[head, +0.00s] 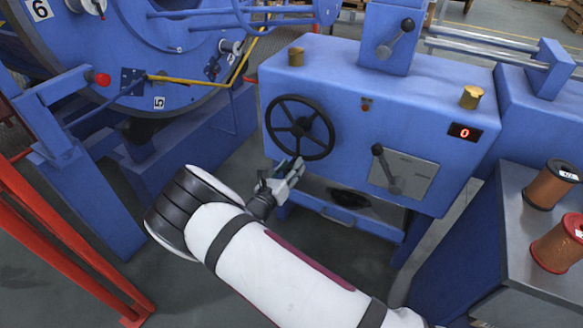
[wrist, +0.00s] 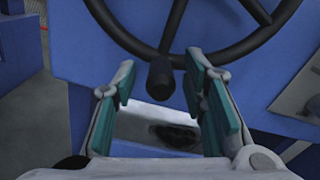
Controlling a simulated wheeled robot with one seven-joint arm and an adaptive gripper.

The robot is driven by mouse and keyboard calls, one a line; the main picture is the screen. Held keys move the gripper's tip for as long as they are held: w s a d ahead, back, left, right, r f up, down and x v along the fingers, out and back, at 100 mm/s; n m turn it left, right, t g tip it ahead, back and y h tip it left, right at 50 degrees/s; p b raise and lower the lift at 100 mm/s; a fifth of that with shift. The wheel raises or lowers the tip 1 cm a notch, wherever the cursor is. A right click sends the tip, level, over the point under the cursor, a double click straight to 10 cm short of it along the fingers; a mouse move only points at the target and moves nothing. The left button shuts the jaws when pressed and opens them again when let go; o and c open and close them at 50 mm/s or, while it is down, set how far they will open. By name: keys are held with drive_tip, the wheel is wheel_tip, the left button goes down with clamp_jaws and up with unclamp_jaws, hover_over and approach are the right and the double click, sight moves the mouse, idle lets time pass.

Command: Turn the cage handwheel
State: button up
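The cage handwheel (head: 300,128) is a black spoked wheel on the front of the blue machine housing. In the wrist view its lower rim (wrist: 130,38) and spokes fill the top. A dark knob handle (wrist: 160,77) sticks out from the bottom of the rim. My gripper (head: 291,172) is just below the wheel's lower edge in the head view. In the wrist view my gripper (wrist: 160,88) is open, with its teal pads on either side of the knob handle. I see gaps between the knob and both pads, so they seem apart.
A lever (head: 387,168) on a grey plate sits right of the wheel. A display (head: 465,132) reads 0. Below is an open recess with a dark object (head: 349,198). A red frame (head: 60,235) stands left. Copper spools (head: 553,186) stand on a bench at right.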

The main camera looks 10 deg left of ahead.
drive_tip(key=shift+w+d, duration=0.2)
drive_tip(key=shift+w, duration=0.25)
clamp_jaws()
